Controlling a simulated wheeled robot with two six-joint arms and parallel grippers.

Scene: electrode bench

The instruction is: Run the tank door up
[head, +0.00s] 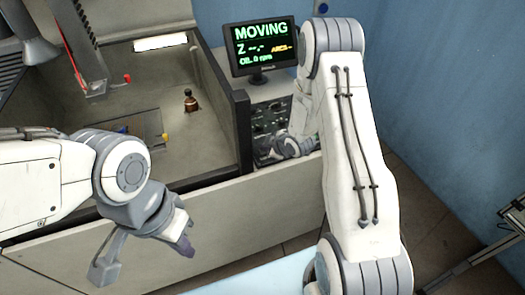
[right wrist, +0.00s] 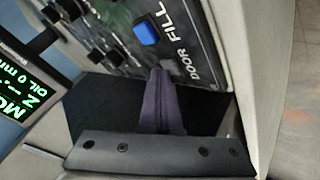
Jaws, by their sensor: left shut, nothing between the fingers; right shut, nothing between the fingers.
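A long pale panel (head: 235,215), which looks like the tank door, runs across the front of the tank (head: 210,170). The control panel (head: 272,125) stands right of the tank. The right wrist view shows the word DOOR, the word FILL and a blue button (right wrist: 147,31) on it. My right gripper (right wrist: 160,75) is shut and empty, its dark tips close to the panel beside DOOR and below the blue button; contact is unclear. My left gripper (head: 187,250) is shut and empty in front of the pale panel. The screen (head: 262,48) reads MOVING, with oil at 0.
Inside the tank are a small brown bottle (head: 190,101), a fixture plate (head: 130,130) and a red-marked machine head (head: 96,88) above. A light bar (head: 160,43) is on the back wall. A metal frame (head: 490,245) stands at the right.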

